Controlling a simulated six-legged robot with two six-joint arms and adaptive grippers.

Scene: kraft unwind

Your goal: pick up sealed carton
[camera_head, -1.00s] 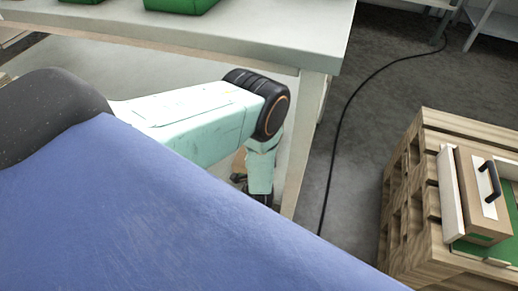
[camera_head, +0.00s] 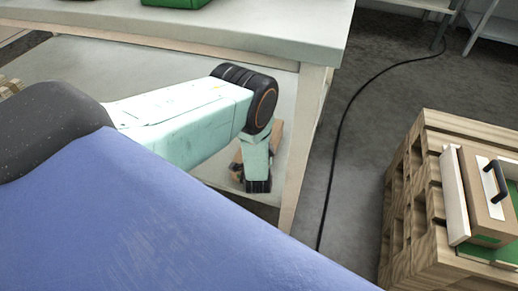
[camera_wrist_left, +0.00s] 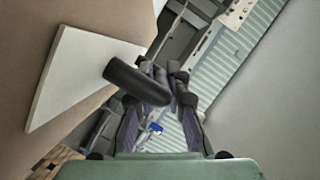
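A brown carton is close at the left of the left wrist view (camera_wrist_left: 35,60), with a white panel (camera_wrist_left: 80,75) and a black bar handle (camera_wrist_left: 137,82). The handle's near end reaches over the left finger to between the fingers of my left gripper (camera_wrist_left: 165,78). Whether they touch or grip it I cannot tell. In the head view my left wrist points down beside the table's lower shelf, and a brown carton (camera_head: 277,143) shows partly behind it. Another brown carton (camera_head: 481,185) with a white panel and black handle sits on wooden pallets at right. My right gripper is out of view.
A pale table (camera_head: 290,25) with a green bin (camera_head: 175,3) stands over the lower shelf. Its leg (camera_head: 305,150) is close right of my left wrist. A black cable (camera_head: 345,110) crosses the floor between table and pallets (camera_head: 405,205).

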